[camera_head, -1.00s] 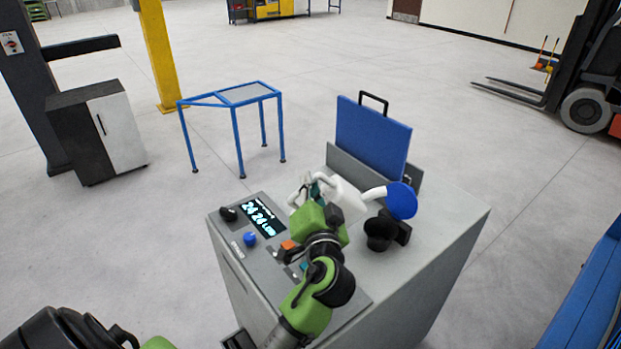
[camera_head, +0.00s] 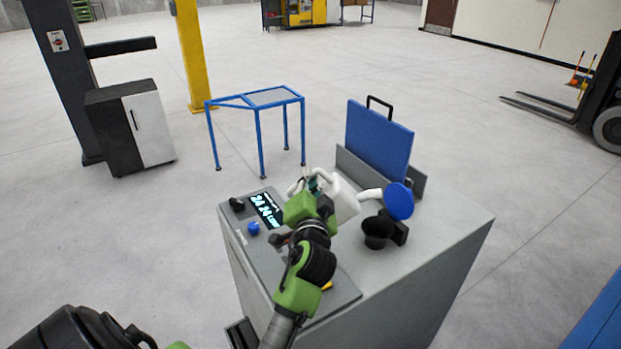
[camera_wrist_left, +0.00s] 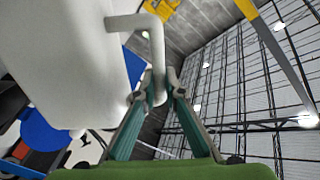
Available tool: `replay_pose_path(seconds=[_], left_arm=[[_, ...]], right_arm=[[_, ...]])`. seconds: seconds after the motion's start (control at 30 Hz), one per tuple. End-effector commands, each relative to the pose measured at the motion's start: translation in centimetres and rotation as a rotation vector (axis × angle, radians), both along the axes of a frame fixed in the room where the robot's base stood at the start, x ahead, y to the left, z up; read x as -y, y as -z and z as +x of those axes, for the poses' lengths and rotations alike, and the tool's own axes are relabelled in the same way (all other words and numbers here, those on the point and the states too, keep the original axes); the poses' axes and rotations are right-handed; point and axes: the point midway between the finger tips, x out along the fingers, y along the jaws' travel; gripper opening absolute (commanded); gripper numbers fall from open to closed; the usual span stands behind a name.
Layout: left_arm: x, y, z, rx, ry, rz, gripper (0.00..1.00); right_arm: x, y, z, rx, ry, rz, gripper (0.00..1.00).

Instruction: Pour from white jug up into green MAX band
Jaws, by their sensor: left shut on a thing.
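The white jug (camera_head: 344,203) is over the grey machine's top, partly hidden by my left arm. My left gripper (camera_head: 314,181) is shut on its handle; the left wrist view shows the handle (camera_wrist_left: 158,55) between the fingers (camera_wrist_left: 160,97) and the jug body (camera_wrist_left: 65,45) at left. The jug's exact tilt is unclear. A white spout-like piece (camera_head: 369,195) points right towards a blue disc (camera_head: 399,201). The black funnel-shaped opening (camera_head: 378,231) is below and right of the jug, apart from it. No liquid stream or green MAX band is discernible. My right gripper is not in view.
The grey machine (camera_head: 430,240) has a lit display (camera_head: 265,209) and blue knob (camera_head: 253,228) at left. A blue panel with a black handle (camera_head: 378,142) stands behind the jug. A blue-framed stand (camera_head: 262,100) is further back, with open floor around it.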

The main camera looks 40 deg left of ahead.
Motion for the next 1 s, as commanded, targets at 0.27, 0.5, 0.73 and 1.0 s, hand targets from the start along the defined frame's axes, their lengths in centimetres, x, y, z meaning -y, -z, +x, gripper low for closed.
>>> replay_pose_path(seconds=[0.27, 0.5, 0.73, 1.0], left_arm=[[0.2, -0.6, 0.1, -0.007, 0.003, 0.026, 0.00], [0.3, -0.6, 0.2, -0.021, 0.002, 0.047, 0.00], [0.4, -0.6, 0.3, -0.037, 0.002, 0.066, 0.00], [0.6, -0.6, 0.4, -0.053, 0.002, 0.085, 0.00]], right_arm=[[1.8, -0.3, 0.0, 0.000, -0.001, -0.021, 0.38], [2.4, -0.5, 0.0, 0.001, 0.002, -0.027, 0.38], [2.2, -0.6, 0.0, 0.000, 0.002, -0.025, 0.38], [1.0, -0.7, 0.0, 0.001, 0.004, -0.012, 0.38]])
